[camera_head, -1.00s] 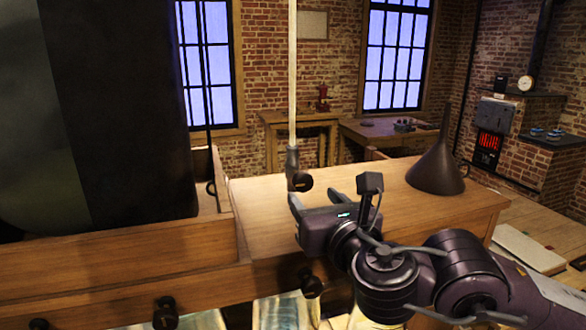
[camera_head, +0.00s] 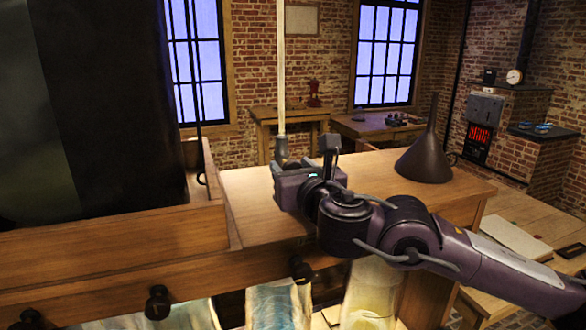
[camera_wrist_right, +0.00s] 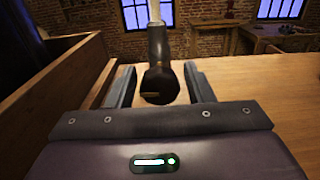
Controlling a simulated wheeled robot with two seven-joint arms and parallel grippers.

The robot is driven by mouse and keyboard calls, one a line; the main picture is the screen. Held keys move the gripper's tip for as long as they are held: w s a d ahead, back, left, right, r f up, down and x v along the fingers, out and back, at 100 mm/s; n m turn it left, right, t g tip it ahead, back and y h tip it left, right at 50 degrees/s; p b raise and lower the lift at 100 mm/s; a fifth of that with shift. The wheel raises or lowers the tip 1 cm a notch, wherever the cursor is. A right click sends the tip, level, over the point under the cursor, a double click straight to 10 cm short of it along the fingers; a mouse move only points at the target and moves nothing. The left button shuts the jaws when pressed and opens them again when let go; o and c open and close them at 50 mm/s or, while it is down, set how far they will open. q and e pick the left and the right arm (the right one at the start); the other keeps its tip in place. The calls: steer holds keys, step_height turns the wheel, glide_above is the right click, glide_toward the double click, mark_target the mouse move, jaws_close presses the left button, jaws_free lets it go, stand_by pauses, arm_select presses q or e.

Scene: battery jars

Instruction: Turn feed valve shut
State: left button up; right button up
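The feed valve (camera_head: 282,148) is a dark fitting at the lower end of a pale vertical pipe (camera_head: 281,70), above the wooden bench top. In the right wrist view its round black knob (camera_wrist_right: 158,85) faces me and has a small brownish mark. My right gripper (camera_wrist_right: 157,72) is open, with one finger on each side of the knob. Gaps show between the knob and both fingers. In the head view the gripper body hides most of the knob. My left gripper is not in view.
A dark funnel (camera_head: 425,158) stands on the bench (camera_head: 380,195) to the right. A large dark vessel (camera_head: 110,110) and a wooden box wall (camera_head: 206,165) are on the left. Black knobs (camera_head: 158,302) line the front below. The bench around the valve is clear.

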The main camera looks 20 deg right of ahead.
steer(key=c, duration=0.7)
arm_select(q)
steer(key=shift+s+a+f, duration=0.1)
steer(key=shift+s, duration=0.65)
arm_select(e)
steer(key=shift+c, duration=0.2)
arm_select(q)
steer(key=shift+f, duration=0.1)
arm_select(e)
steer(key=shift+f+m, duration=0.1)
steer(key=shift+m, duration=0.2)
steer(key=m+b, duration=0.1)
steer(key=m, duration=0.2)
steer(key=shift+f, duration=0.1)
steer(key=m+b, duration=0.1)
steer(key=m, duration=0.4)
steer(key=shift+d, duration=0.1)
steer(key=m, duration=0.4)
steer(key=shift+m+b, duration=0.3)
steer(key=shift+b, duration=0.05)
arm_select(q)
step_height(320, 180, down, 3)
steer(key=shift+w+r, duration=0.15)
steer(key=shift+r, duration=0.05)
arm_select(e)
steer(key=m, duration=0.4)
steer(key=shift+m, duration=0.3)
steer(key=shift+f, duration=0.1)
